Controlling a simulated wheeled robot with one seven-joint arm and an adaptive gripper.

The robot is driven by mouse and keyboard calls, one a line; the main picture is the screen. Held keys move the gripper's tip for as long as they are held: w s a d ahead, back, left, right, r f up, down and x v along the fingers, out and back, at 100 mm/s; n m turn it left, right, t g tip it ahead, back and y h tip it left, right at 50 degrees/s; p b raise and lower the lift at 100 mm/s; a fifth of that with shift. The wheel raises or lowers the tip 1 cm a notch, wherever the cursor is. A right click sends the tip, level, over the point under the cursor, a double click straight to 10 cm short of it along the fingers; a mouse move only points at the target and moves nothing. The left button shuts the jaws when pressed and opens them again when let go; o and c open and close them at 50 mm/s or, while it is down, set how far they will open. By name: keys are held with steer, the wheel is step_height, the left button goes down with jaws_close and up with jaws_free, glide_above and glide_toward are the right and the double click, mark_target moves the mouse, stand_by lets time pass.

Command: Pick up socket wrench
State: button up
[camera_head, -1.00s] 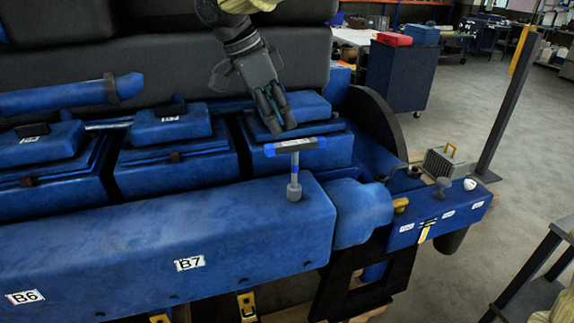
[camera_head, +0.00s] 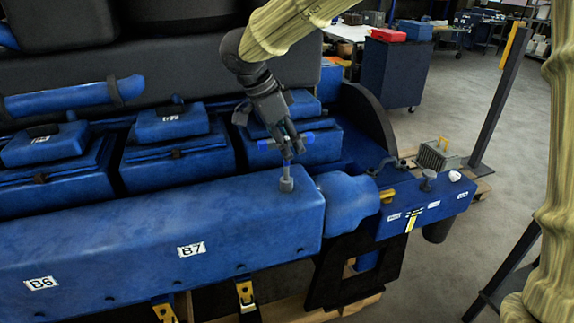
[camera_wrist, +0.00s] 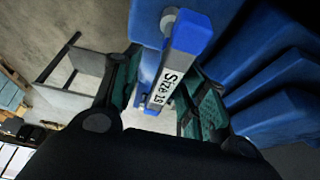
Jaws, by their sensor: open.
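The socket wrench (camera_head: 287,167) stands upright on the long blue engine housing, its socket end down on the top face near the right end. It has a grey shaft and a blue T-handle (camera_head: 308,138). My gripper (camera_head: 287,148) is at the handle from above and partly hides its middle. In the wrist view, the handle (camera_wrist: 190,32), with a white label reading "Size 19", lies between the two green-padded fingers of my gripper (camera_wrist: 160,95). The fingers are spread apart, and I cannot tell whether either touches it.
The blue engine housing (camera_head: 120,240) carries labels B6 and B7. Blue covers (camera_head: 172,165) stand close behind the wrench. A blue bracket with a yellow tag (camera_head: 425,213) juts out at right. A dark post (camera_head: 500,95) and blue cabinet (camera_head: 392,75) stand farther back.

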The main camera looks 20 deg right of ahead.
steer(key=shift+w+f, duration=0.3)
steer(key=shift+w, duration=0.25)
steer(key=shift+c, duration=1.4)
steer(key=shift+s+r, duration=0.25)
steer(key=shift+s, duration=0.25)
jaws_close()
steer(key=shift+w+f, duration=0.15)
steer(key=shift+w, duration=0.1)
steer(key=shift+r+b, duration=0.45)
steer(key=shift+r, duration=0.25)
steer(key=shift+b+v, duration=0.65)
steer(key=shift+v, duration=0.4)
steer(key=s+a+r+b, duration=0.1)
steer(key=s+a+b, duration=0.1)
steer(key=s+a, duration=0.2)
steer(key=s+a+b, duration=0.2)
steer(key=s+a, duration=0.2)
steer(key=a, duration=0.5)
steer(key=shift+r, duration=0.4)
